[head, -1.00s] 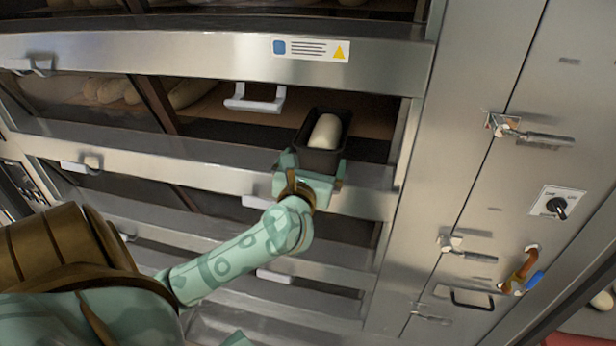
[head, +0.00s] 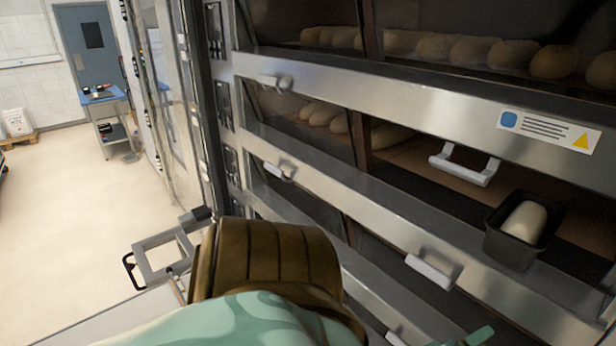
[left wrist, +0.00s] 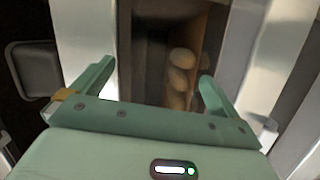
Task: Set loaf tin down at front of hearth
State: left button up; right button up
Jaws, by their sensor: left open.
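The loaf tin (head: 494,245) is dark, with pale dough (head: 524,221) in it. In the head view it is at the right, at the front of the open deck's hearth (head: 428,160), by the steel front ledge. How it rests underneath is hidden. My left gripper (left wrist: 155,78) is open with nothing between its fingers in the left wrist view. In the head view only a green bit of it or its arm shows at the bottom edge, below the tin and apart from it. My right gripper is not in view.
Loaves (head: 325,115) lie deeper in the same deck, left of the tin. A white handle (head: 464,166) stands just left of the tin. More loaves (head: 480,50) fill the deck above. Open floor (head: 60,210) and a small blue-topped table (head: 105,105) are at the far left.

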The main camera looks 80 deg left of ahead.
pick_arm(q)
jog(key=s+d+f+m+g+h, duration=0.2)
jog(key=s+d+f+m+g, duration=0.2)
jog(key=s+f+m, duration=0.65)
jog(key=s+d+f+m+g+h, duration=0.35)
jog(key=s+f, duration=0.25)
jog(key=f, duration=1)
jog(key=s+f+m+g, duration=0.4)
jog(key=s+f, duration=0.1)
jog(key=s, duration=0.5)
jog(key=s+d+f+m+g+y, duration=0.1)
jog(key=s+f+m+g, duration=0.3)
jog(key=s, duration=0.7)
jog(key=shift+s+d+f+m, duration=0.3)
jog(key=shift+f+m, duration=0.1)
jog(key=shift+m, duration=0.1)
